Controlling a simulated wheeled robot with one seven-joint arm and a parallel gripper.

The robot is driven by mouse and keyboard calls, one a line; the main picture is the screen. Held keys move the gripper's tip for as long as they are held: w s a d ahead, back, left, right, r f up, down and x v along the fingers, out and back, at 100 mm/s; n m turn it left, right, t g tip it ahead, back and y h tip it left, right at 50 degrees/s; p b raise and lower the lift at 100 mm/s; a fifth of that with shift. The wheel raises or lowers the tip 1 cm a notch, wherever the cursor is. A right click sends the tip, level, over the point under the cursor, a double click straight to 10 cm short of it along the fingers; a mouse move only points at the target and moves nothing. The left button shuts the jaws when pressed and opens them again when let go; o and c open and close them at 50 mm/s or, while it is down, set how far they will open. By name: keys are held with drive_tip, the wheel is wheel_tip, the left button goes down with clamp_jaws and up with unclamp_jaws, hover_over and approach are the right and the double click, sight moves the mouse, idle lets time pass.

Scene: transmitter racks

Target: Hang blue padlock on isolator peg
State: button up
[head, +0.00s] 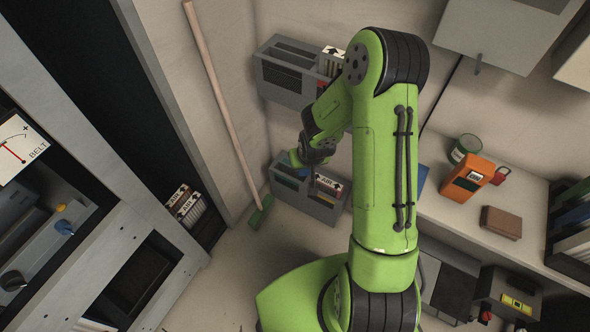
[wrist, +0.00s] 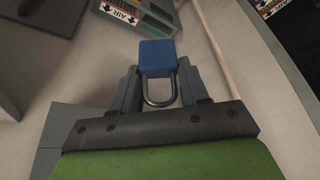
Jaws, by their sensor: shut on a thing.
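In the wrist view the blue padlock (wrist: 158,53) sits between the two fingers of my gripper (wrist: 159,82). My gripper is shut on it. The padlock's solid blue body points away from the gripper, and its grey shackle loop (wrist: 160,98) lies toward the palm. In the head view my wrist is at mid-picture, in front of the grey bins, and the padlock cannot be made out there. I cannot pick out the isolator peg for certain. The rack panel at the left carries a small blue part (head: 65,227) and a yellow part (head: 61,207), well apart from my gripper.
Grey bins with filters (head: 290,73) hang on the back wall, with another bin (head: 318,206) below. A broom (head: 222,100) leans in the corner. The bench at right holds an orange device (head: 468,177), a green tin (head: 465,148), a red padlock (head: 501,175) and a brown box (head: 501,222).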

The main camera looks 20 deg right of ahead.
sight(477, 69)
drive_tip(key=s+d+r+m+p, duration=0.1)
drive_tip(key=s+d+r, duration=0.2)
drive_tip(key=d+r, duration=0.4)
drive_tip(key=s+d+r+m+h+p, duration=0.1)
drive_tip(key=s+d+r, duration=0.2)
drive_tip(key=d+r, duration=0.5)
drive_tip(key=s+d+r+m+p, duration=0.1)
drive_tip(key=s+d+r+p, duration=0.1)
drive_tip(key=d+r, duration=0.6)
drive_tip(key=v, duration=0.4)
drive_tip(key=shift+d, duration=0.25)
drive_tip(key=shift+m, duration=0.3)
drive_tip(key=s+r, duration=0.2)
drive_tip(key=s+d+r, duration=0.1)
drive_tip(key=s+r, duration=0.3)
drive_tip(key=shift+s+d+r+p, duration=0.15)
drive_tip(key=shift+s+d+p, duration=0.05)
drive_tip(key=shift+d+p, duration=0.2)
drive_tip(key=shift+w+d+f+p, duration=0.2)
drive_tip(key=shift+w+d+p, duration=0.4)
drive_tip(key=shift+w+d, duration=0.95)
drive_tip(key=shift+w+d+f+p, duration=0.25)
drive_tip(key=shift+w+d+p, duration=0.3)
drive_tip(key=shift+w+d, duration=1)
drive_tip(key=shift+w+d+f, duration=0.2)
drive_tip(key=shift+d+f, duration=0.4)
drive_tip(key=shift+f, duration=0.15)
drive_tip(key=o, duration=1.2)
